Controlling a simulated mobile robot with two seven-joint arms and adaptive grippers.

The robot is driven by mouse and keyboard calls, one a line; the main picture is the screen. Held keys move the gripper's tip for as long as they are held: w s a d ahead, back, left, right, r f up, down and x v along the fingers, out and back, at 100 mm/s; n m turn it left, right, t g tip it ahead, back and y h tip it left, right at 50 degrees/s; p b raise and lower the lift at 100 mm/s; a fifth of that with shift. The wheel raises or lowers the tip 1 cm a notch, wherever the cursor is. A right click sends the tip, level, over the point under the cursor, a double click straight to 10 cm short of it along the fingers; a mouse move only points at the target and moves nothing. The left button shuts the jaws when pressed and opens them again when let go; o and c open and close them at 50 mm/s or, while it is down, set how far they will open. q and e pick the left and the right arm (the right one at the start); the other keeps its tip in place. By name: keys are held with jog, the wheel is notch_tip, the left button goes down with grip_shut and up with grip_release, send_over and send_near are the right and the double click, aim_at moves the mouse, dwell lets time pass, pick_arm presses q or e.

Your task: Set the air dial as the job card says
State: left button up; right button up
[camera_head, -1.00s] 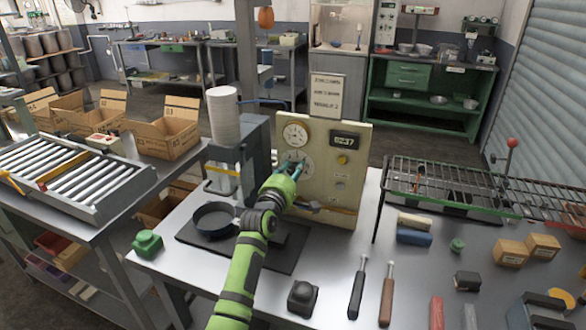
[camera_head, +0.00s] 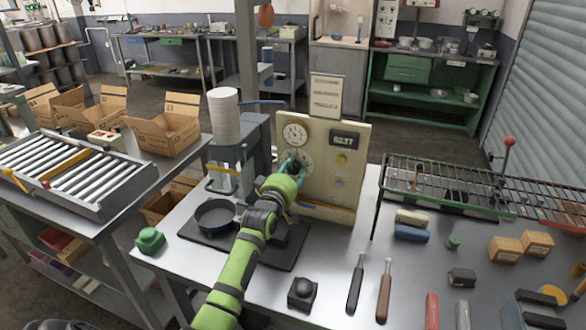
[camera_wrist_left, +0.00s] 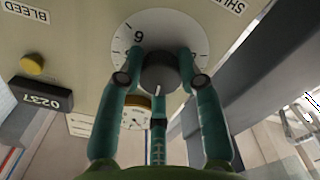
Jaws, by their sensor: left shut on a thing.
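The air dial's dark round knob (camera_wrist_left: 160,72) sits on a white numbered plate (camera_wrist_left: 190,30) on the cream panel. My left gripper (camera_head: 293,167) is at this dial on the panel's front. In the left wrist view my left gripper (camera_wrist_left: 158,75) is shut on the knob, one teal finger on each side. A white pointer mark shows on the knob, and a digit shows upside down on the plate. Much of the scale is hidden by the fingers and knob. The job card (camera_head: 326,97) stands above the panel (camera_head: 343,185); its writing is too small to read.
A gauge (camera_head: 295,133) and a digital display (camera_head: 345,140) are on the panel above the dial. A press with a white cylinder (camera_head: 224,117) and a black pan (camera_head: 214,214) stand to the left. A wire rack (camera_head: 450,180) is to the right. Screwdrivers (camera_head: 356,285) lie in front.

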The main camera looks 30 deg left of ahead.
pick_arm(q)
jog(key=shift+m, duration=1.1)
jog(key=shift+r, duration=0.1)
jog(key=o, duration=1.1)
jog(key=shift+a, duration=0.1)
jog(key=shift+o, duration=0.2)
jog(key=v, duration=1.2)
